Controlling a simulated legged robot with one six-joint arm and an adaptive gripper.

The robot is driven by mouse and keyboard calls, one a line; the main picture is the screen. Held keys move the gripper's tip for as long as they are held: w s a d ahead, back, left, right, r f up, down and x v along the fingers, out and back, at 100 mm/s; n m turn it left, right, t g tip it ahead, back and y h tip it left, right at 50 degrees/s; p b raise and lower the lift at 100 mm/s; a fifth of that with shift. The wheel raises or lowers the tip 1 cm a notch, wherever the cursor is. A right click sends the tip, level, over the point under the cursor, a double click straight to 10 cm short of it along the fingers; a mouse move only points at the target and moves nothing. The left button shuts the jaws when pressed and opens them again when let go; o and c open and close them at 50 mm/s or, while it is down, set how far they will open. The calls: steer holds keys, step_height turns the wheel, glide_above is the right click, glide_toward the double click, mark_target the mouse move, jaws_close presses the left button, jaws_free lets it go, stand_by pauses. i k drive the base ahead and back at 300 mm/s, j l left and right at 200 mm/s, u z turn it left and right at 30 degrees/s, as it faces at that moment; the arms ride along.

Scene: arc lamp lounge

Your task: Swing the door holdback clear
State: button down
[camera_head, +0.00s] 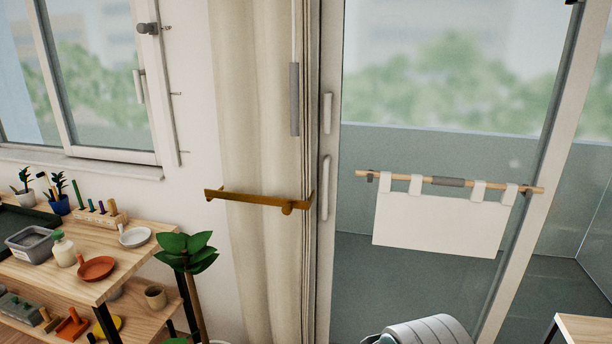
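A brass-coloured bar, which looks like the holdback (258,199), lies across the front of the cream curtain (262,110) at mid height. Its left end is by the wall and its right end is at the curtain's right edge, beside the door frame. Short upturned tips show at both ends, and a rounded knob hangs under the right part. The glass door (440,150) is right of the curtain, with a pale upright handle (325,188) on its frame. My gripper's fingers are not in view. A grey rounded part, probably of my arm, shows at the bottom edge.
A wooden shelf (150,238) with pots, dishes and a grey bin stands at the left. A leafy plant (186,252) stands below left of the bar. A white cloth (440,222) hangs from a wooden rod across the door. A table corner (585,328) is at lower right.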

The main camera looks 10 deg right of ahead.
mark_target(288, 205)
steer(key=i+j+z, duration=0.4)
steer(key=i, duration=0.15)
steer(key=i+j+z, duration=0.4)
steer(key=i, duration=0.15)
